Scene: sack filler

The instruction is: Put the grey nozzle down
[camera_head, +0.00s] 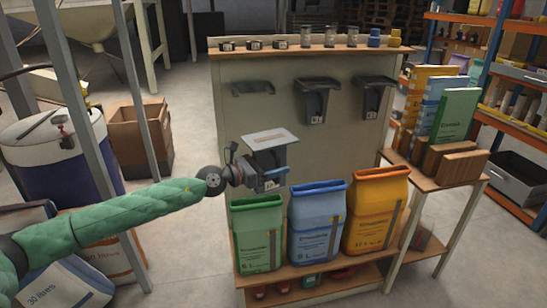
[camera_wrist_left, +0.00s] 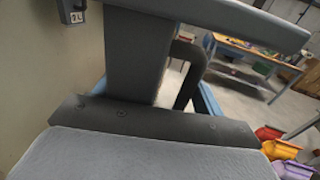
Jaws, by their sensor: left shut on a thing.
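My left gripper (camera_head: 246,172) is shut on the grey nozzle (camera_head: 266,158), which has a pale flat top. It holds the nozzle in front of the panel, above the green sack (camera_head: 257,240) and the blue sack (camera_head: 315,228). In the left wrist view the grey nozzle (camera_wrist_left: 137,55) fills much of the picture, close to the camera. On the panel (camera_head: 290,130), the left bracket (camera_head: 253,88) is empty. Two dark nozzles hang at the middle bracket (camera_head: 316,103) and the right bracket (camera_head: 372,97). My right gripper is not in view.
An orange sack (camera_head: 376,212) stands beside the blue one on the low shelf. Jars and small pots line the panel's top ledge (camera_head: 310,50). A side table (camera_head: 425,182) with upright packs stands at right. A drum (camera_head: 60,165) and cardboard box (camera_head: 138,140) are at left.

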